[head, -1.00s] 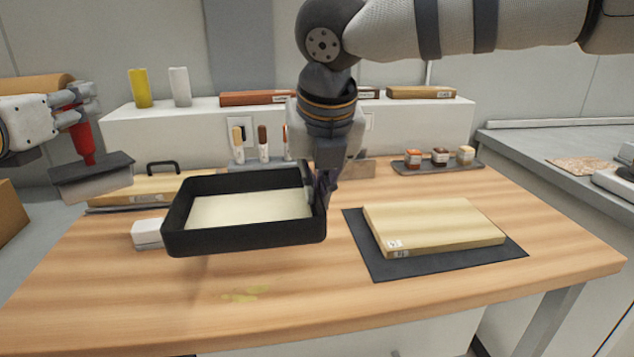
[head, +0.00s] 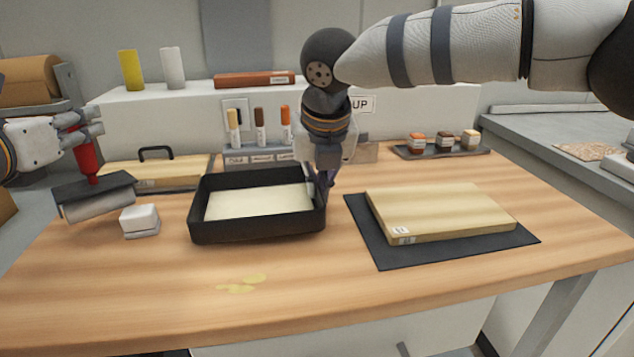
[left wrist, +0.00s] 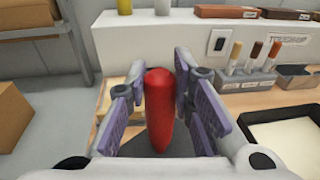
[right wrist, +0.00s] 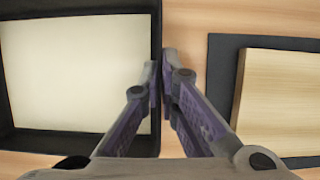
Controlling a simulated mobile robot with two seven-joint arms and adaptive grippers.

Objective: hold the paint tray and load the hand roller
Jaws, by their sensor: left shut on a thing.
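The black paint tray (head: 258,230) holds a cream paint layer and appears to rest on the wooden table. My right gripper (head: 325,180) is at its right wall. In the right wrist view, the right fingers (right wrist: 161,72) are close together on either side of the wall. My left gripper (head: 88,140) is shut on the red handle (left wrist: 159,105) of the hand roller. The roller (head: 98,205), with a dark guard and pale sleeve, hangs at the left, apart from the tray and left of it.
A small white block (head: 140,219) stands between roller and tray. A pale board (head: 440,212) lies on a dark mat (head: 470,255) at the right. Several markers (head: 259,125) stand behind the tray. The front of the table is clear except for yellowish stains (head: 242,285).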

